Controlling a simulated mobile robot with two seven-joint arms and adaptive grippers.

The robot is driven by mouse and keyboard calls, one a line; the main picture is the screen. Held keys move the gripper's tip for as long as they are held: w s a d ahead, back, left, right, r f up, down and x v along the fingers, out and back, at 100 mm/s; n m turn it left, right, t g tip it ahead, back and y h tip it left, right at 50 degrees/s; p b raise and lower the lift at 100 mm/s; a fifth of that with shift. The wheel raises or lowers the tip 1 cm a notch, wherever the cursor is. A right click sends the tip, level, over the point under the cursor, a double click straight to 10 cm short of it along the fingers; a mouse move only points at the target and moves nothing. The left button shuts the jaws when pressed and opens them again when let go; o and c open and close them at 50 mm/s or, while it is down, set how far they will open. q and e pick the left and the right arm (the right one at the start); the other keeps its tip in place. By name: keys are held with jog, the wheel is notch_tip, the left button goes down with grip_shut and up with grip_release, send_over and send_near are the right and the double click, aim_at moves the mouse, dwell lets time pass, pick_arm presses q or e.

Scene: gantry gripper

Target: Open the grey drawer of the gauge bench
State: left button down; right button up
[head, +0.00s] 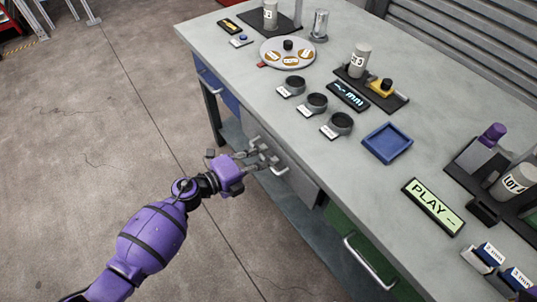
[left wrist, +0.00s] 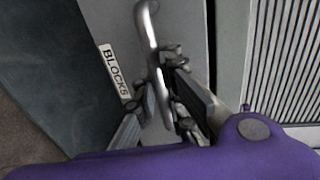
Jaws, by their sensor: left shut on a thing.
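The grey drawer (head: 301,184) is in the bench's front, under the top, between a blue and a green drawer. Its bright metal bar handle (head: 281,171) is partly covered by my left gripper (head: 263,156). In the left wrist view the handle (left wrist: 152,35) runs between the fingers of my left gripper (left wrist: 159,96), which is shut on it. A white label reading BLOCKS (left wrist: 115,70) is left of the handle there. I cannot tell whether the drawer stands out from the bench. My right gripper is not in view.
The gauge bench top (head: 240,60) carries cups, a blue tray (head: 387,143), a round dial plate (head: 288,53) and a PLAY display (head: 433,206). The blue drawer (head: 217,85) and the green drawer (head: 345,232) flank the grey one. The floor left of the bench is clear.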

pick_arm(q)
jog(key=f+v, duration=0.2)
jog(key=v, duration=1)
jog(key=f+v, duration=0.2)
jog(key=v, duration=1.1)
jog(key=shift+s+a+f+b, duration=0.3)
jog(key=shift+f+b, duration=0.1)
jog(key=shift+b, duration=0.05)
jog(key=c, duration=1.8)
grip_release()
jog(key=shift+a, duration=0.1)
jog(key=v, duration=1.1)
jog(key=shift+s+a, duration=0.25)
jog(key=shift+s, duration=0.05)
